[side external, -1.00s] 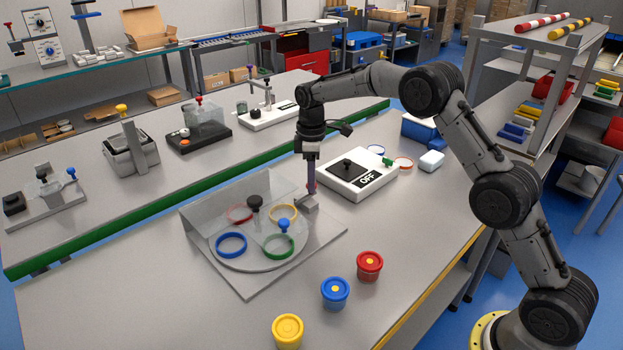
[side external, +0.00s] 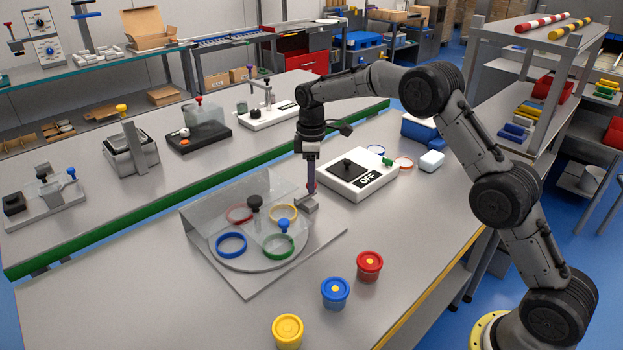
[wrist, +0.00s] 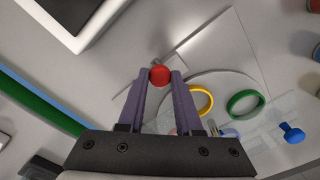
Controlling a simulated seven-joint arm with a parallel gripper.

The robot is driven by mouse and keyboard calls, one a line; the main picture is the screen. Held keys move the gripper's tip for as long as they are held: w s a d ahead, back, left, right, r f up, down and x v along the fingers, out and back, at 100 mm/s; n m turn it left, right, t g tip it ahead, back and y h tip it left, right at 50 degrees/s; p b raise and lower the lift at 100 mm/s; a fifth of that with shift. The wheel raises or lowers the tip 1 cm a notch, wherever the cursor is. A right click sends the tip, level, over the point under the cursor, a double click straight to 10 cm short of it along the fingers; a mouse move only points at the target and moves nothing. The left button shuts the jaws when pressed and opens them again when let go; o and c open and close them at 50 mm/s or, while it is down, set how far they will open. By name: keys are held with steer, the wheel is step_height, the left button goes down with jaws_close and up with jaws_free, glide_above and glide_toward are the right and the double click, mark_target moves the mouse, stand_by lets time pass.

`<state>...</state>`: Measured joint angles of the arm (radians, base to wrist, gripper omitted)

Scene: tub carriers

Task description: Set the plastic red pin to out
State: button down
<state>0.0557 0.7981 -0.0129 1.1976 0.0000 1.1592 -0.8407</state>
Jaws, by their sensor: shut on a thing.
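The red pin (wrist: 160,75) shows its round red head between my fingertips in the wrist view. My gripper (wrist: 158,80) is shut on it. In the side view my gripper (side external: 311,187) points straight down at a small grey block (side external: 308,203) at the back right edge of the round carrier (side external: 262,262). There the fingers mostly hide the pin, with a little red showing beside them. How far the pin sits in its block cannot be told. The carrier has red, yellow (side external: 284,213), blue (side external: 231,245) and green (side external: 278,246) rings under a clear cover.
A white box marked OFF (side external: 375,182) stands close to the right of my gripper. Red (side external: 369,266), blue (side external: 335,293) and yellow (side external: 287,332) tubs stand in front, with clear table around them.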

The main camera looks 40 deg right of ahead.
steer(key=shift+d, duration=0.1)
stand_by(0.3)
steer(key=shift+d, duration=1.45)
steer(key=c, duration=0.6)
jaws_free()
steer(key=shift+r, duration=0.15)
step_height(320, 180, up, 14)
steer(key=shift+f, duration=0.15)
steer(key=shift+a, duration=0.1)
